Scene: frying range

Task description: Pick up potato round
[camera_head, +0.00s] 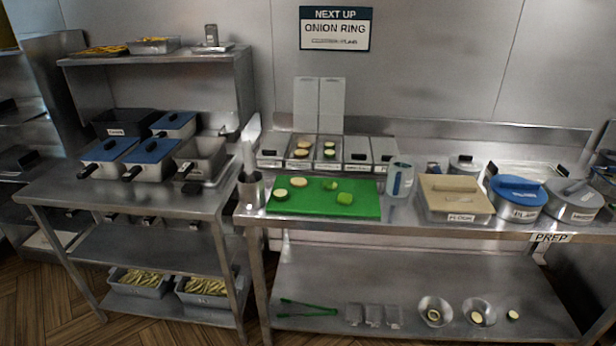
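Tan and yellowish slices that look like potato rounds (301,153) lie in an open metal bin at the back of the right-hand table; I cannot be sure of the kind. The bin to its right holds green-edged slices (329,153). On the green cutting board (364,207) lie a pale round (298,182), a green-edged round (281,194) and green pieces (345,198). On the lower shelf, two bowls (435,311) (478,312) hold round slices, and a loose pale slice (513,315) lies beside them. Neither gripper is in view.
A clear jug (400,178), a beige-lidded flour box (455,193) and lidded pots (517,193) stand right of the board. Green tongs (306,308) lie on the lower shelf. A sign reads "NEXT UP ONION RING".

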